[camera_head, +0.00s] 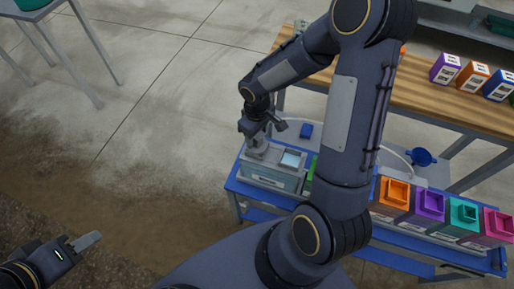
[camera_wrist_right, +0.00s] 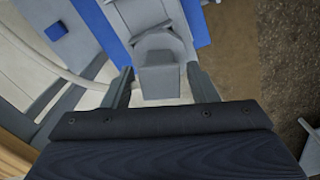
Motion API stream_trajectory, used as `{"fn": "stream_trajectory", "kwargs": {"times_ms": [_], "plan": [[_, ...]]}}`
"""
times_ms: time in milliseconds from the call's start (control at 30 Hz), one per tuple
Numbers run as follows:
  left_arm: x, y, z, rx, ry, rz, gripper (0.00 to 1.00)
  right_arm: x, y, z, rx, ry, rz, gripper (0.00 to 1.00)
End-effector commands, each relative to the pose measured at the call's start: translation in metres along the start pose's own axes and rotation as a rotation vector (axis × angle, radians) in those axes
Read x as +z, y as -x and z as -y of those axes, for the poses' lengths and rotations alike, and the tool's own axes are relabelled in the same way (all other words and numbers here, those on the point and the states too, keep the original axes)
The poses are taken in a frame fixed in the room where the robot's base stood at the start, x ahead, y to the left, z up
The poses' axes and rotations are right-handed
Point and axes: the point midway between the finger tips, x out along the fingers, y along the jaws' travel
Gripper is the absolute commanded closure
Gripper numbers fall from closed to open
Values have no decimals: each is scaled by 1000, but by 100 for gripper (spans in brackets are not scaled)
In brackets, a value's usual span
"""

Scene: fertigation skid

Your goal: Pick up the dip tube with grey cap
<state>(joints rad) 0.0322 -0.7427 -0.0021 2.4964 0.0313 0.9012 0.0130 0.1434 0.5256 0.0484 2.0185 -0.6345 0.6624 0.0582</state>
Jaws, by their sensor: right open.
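The grey cap of the dip tube (camera_wrist_right: 160,78) shows in the right wrist view as a grey block above a wider round grey part. It lies between the two fingers of my right gripper (camera_wrist_right: 160,88), which is open, with a gap on each side. In the head view the grey cap (camera_head: 257,148) stands on the left end of the blue bench, just below my right gripper (camera_head: 264,128). The tube itself is hidden. My left gripper (camera_head: 88,240) is at the lower left, far from the bench, over the floor; its finger opening cannot be made out.
The blue bench (camera_head: 234,184) carries a grey box (camera_head: 268,174) with a small screen and a row of coloured containers, including an orange one (camera_head: 393,195). A blue cup (camera_head: 422,157) and a pale hose (camera_wrist_right: 60,68) are nearby. A wooden table (camera_head: 440,100) stands behind.

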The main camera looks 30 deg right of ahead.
Motion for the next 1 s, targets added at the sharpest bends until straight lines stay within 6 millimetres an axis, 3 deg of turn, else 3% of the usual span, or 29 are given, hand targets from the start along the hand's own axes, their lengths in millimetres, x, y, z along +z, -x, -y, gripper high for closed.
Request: {"fn": "stream_trajectory", "kwargs": {"times_ms": [100,333,733,1000], "plan": [[0,-1,0,0,0,0,60,1,-10,0,-1,-2,1,47],[0,-1,0,0,0,0,60,0,-11,0,0,-2,-1,47],[0,-1,0,0,0,0,60,0,-10,0,-1,-2,-1,98],[0,-1,0,0,0,0,60,0,-10,0,0,-2,-1,100]]}}
